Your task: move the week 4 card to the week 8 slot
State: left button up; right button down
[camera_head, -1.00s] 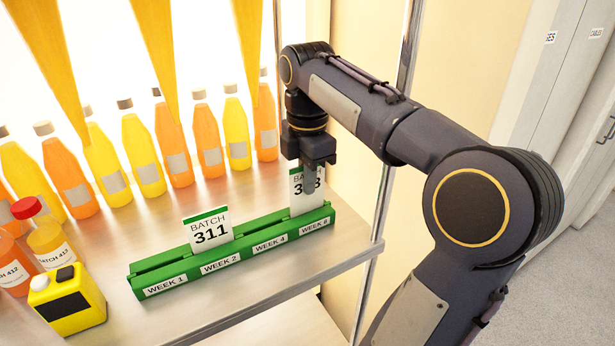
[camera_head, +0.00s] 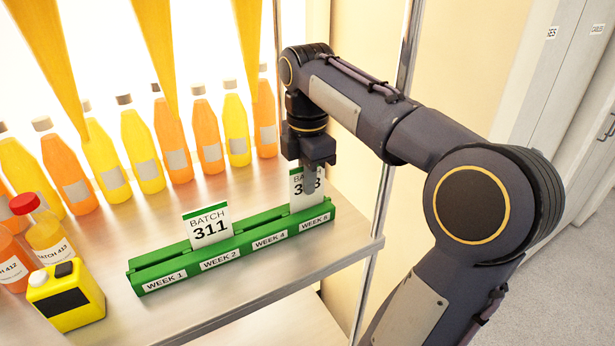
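The green card rack (camera_head: 150,273) stands on the shelf, its front labelled week 1, week 2, week 4 and, at the right end, a label that looks like week 8. A white card with a green top edge, batch 311 (camera_head: 209,229), stands upright around the week 2 part. A second card (camera_head: 297,200), its number partly covered, stands at the right-end slot. My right gripper (camera_head: 309,185) points down over this card, one finger in front of its face. The other finger is hidden, so I cannot tell whether it grips. The week 4 part holds no card. My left gripper is not in view.
A row of orange and yellow bottles (camera_head: 138,150) stands behind the rack. A yellow canister (camera_head: 70,297) and red-capped bottle (camera_head: 48,240) stand at left. A metal post (camera_head: 383,190) is close to my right arm. The shelf's front edge lies just before the rack.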

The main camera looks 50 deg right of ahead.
jog(key=shift+f+b, duration=0.5)
jog(key=shift+f, duration=0.25)
jog(key=c, duration=1.6)
grip_release()
jog(key=shift+o, duration=0.2)
notch_tip(320, 180, up, 8)
jog(key=shift+f, duration=0.1)
